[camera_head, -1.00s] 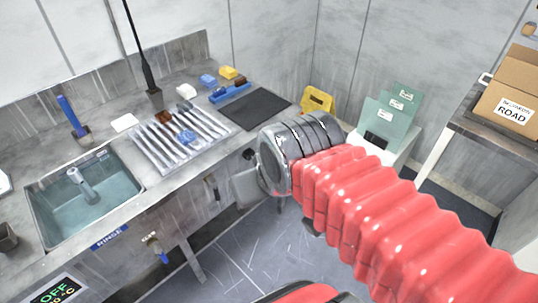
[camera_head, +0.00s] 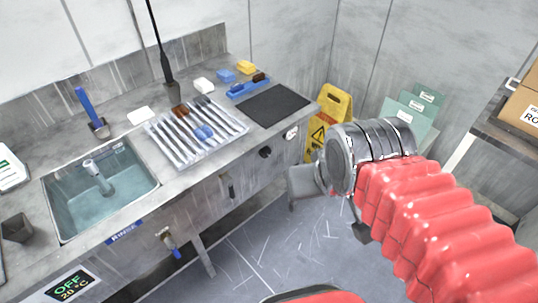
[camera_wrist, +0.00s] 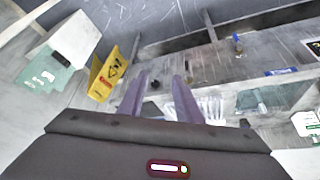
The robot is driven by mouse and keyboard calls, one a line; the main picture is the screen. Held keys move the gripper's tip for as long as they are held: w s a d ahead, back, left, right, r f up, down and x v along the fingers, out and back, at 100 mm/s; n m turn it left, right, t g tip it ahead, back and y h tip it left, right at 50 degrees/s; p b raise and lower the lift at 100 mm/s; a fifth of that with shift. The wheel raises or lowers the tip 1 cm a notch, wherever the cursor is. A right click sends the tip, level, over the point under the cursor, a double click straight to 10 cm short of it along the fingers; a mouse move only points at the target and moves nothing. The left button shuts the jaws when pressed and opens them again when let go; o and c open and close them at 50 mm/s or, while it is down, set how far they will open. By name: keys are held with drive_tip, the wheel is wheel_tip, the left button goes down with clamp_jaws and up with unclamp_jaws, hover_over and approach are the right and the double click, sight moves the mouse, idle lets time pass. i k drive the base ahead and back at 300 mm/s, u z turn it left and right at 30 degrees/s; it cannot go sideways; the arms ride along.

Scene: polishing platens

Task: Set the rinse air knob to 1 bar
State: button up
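A black round knob (camera_head: 265,152) sits on the front face of the steel bench, right of the sink. A small round white dial (camera_head: 291,132) is to its right; its reading is too small to tell. My gripper's two fingers (camera_wrist: 158,90) are spread apart with nothing between them. A small dark round thing (camera_wrist: 155,85), perhaps the knob, shows beyond the fingers in the wrist view, apart from them. In the head view my arm is to the right of the knob, and the fingertips cannot be made out.
The bench holds a water-filled sink (camera_head: 72,222), a ribbed rack (camera_head: 172,147) and a black mat (camera_head: 273,106). A lever tap (camera_head: 168,241) and a display reading OFF 20 °C (camera_head: 72,288) are on its front. A yellow warning sign (camera_head: 328,115) stands beyond the bench end.

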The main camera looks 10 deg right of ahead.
sight(265, 152)
drive_tip(key=u, duration=0.25)
drive_tip(key=k, duration=0.75)
drive_tip(key=u, duration=0.65)
drive_tip(key=k, duration=0.6)
drive_tip(key=u, duration=0.55)
drive_tip(key=i, duration=1.55)
drive_tip(key=z, duration=0.75)
drive_tip(key=i, duration=0.5)
drive_tip(key=z, duration=0.35)
